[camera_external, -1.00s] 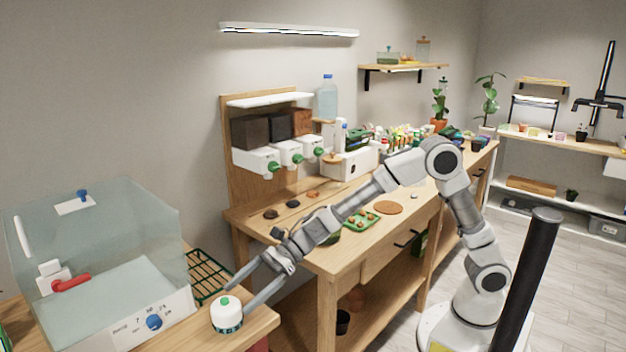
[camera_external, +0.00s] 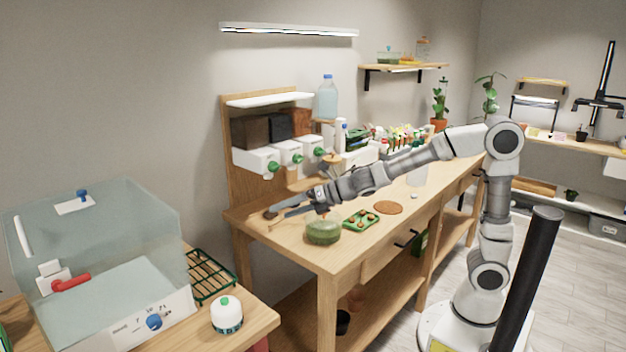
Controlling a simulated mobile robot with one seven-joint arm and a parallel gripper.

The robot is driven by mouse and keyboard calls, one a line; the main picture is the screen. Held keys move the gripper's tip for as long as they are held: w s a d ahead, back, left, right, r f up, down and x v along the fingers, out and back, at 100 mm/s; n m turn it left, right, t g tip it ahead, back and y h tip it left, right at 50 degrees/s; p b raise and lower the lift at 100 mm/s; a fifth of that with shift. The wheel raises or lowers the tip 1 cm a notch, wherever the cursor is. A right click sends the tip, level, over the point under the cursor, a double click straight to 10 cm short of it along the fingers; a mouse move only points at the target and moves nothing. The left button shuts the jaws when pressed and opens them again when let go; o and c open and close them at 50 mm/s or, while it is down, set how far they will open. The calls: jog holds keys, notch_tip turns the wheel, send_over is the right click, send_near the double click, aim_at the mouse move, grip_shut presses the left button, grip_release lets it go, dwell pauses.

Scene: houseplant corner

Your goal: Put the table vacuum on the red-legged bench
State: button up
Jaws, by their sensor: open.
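The table vacuum (camera_external: 227,316), a small white round body with a green button on top and a dark band low down, stands upright on the wooden top of the bench (camera_external: 259,319) at the lower left. A bit of red shows under this bench's front right corner; the rest of its legs is out of view or hidden. My gripper (camera_external: 277,214) is open and empty above the left end of the long workbench, up and to the right of the vacuum and well apart from it.
A clear box (camera_external: 95,262) with a red handle and a blue knob stands left of the vacuum, with a green wire rack (camera_external: 208,276) behind. The long workbench (camera_external: 290,246) holds a green-filled bowl (camera_external: 323,231), a green tray (camera_external: 361,220) and white dispensers. A gap separates the benches.

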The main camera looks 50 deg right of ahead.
jog(key=s+d+m+h, duration=0.4)
jog(key=d+m, duration=0.6)
jog(key=d, duration=0.2)
jog(key=s+d+m+h, duration=0.4)
jog(key=d+m, duration=0.6)
jog(key=d, duration=0.1)
jog(key=s+d+f+m+g, duration=0.2)
jog(key=s+f+m, duration=0.1)
jog(key=s+m, duration=0.4)
jog(key=s+d+f+m+g, duration=0.3)
jog(key=s+m, duration=0.5)
jog(key=s, duration=0.2)
jog(key=shift+s, duration=0.1)
notch_tip(320, 180, up, 21)
jog(key=p, duration=2.1)
